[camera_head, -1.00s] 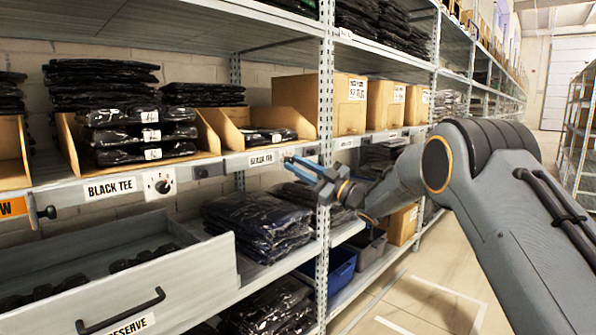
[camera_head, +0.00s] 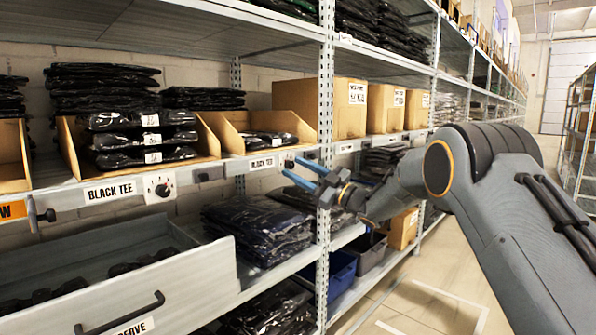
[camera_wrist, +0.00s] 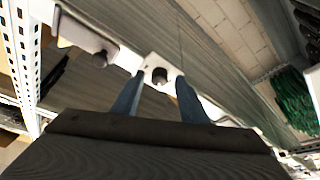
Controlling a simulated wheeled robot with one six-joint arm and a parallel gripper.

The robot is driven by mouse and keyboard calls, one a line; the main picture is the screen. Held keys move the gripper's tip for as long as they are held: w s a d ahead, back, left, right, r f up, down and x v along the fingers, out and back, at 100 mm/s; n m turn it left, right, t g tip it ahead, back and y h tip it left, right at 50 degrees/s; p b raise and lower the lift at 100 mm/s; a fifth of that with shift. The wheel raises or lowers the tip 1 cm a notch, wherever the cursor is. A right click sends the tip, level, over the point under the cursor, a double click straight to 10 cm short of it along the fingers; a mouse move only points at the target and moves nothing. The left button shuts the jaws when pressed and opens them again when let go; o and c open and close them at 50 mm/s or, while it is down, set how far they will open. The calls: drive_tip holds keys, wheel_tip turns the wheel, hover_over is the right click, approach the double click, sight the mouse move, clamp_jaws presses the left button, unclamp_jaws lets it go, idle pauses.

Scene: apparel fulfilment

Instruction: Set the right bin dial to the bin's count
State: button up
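The right bin (camera_head: 209,136) is an open cardboard bin holding a low pile of black bagged tees (camera_head: 266,140); I cannot tell the count. Below it is a BLACK TEE label (camera_head: 262,162) on the shelf edge. The right bin dial (camera_head: 290,163) is a small dark knob on a white plate beside that label. In the wrist view the dial (camera_wrist: 160,75) shows just beyond and between my fingertips; its setting is unreadable. My gripper (camera_head: 294,168) is open and empty, its two blue fingers pointing at the dial. I cannot tell whether they touch it.
The left bin (camera_head: 72,150) holds stacked bagged tees, with its own dial (camera_head: 159,187) below. An open grey drawer (camera_head: 190,285) juts out at lower left. A metal upright (camera_head: 324,120) stands close behind my gripper. The aisle floor (camera_head: 430,300) is clear.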

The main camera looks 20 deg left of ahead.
drive_tip(key=v, duration=0.7)
drive_tip(key=shift+d+f+p, duration=0.2)
drive_tip(key=shift+d+p, duration=0.1)
drive_tip(key=shift+p, duration=0.05)
drive_tip(key=shift+s, duration=0.1)
